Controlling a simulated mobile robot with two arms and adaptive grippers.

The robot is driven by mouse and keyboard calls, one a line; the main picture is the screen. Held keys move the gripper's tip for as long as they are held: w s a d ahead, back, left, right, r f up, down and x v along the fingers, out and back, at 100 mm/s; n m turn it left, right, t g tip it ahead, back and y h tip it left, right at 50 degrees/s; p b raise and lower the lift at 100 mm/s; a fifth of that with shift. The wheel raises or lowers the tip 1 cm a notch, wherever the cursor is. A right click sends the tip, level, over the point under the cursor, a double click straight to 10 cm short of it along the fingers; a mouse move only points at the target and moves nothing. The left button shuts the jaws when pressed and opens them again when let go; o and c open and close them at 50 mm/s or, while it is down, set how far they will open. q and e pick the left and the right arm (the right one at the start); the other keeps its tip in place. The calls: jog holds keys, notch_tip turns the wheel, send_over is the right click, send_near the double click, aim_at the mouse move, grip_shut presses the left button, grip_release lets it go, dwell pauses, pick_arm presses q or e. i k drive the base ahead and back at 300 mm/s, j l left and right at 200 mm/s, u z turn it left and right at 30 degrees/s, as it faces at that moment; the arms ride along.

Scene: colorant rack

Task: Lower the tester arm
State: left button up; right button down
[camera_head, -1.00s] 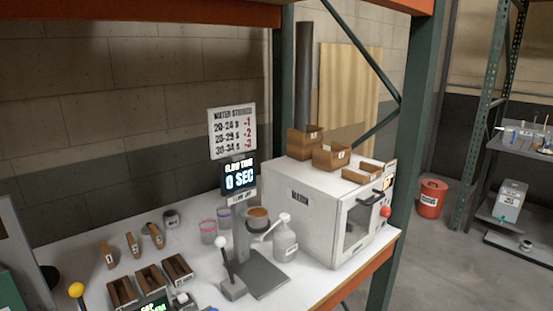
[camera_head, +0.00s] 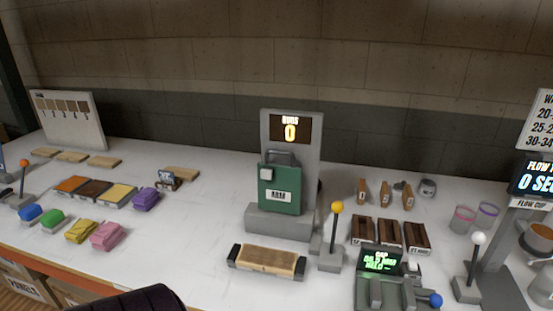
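A grey rub tester (camera_head: 311,128) stands in the middle of the bench, with a display reading "RUBS 0". A green block with a dark handle and a white label (camera_head: 280,188) sits on its front, above the grey base. I cannot tell for sure if this block is the tester arm. A lever with a yellow ball (camera_head: 337,208) stands upright just right of the base. A wooden panel in a dark-ended holder (camera_head: 267,260) lies in front of the tester. Neither gripper is in view.
Coloured cloths (camera_head: 107,236) and sanding blocks lie to the left. A gap gauge with a green screen (camera_head: 380,260) and a blue-knobbed lever stands at the front right. A flow cup stand (camera_head: 497,260) is at the far right. A dark rounded shape shows at the bottom edge.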

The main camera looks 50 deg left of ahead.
aim_at(282, 194)
jog(key=u, duration=1.55)
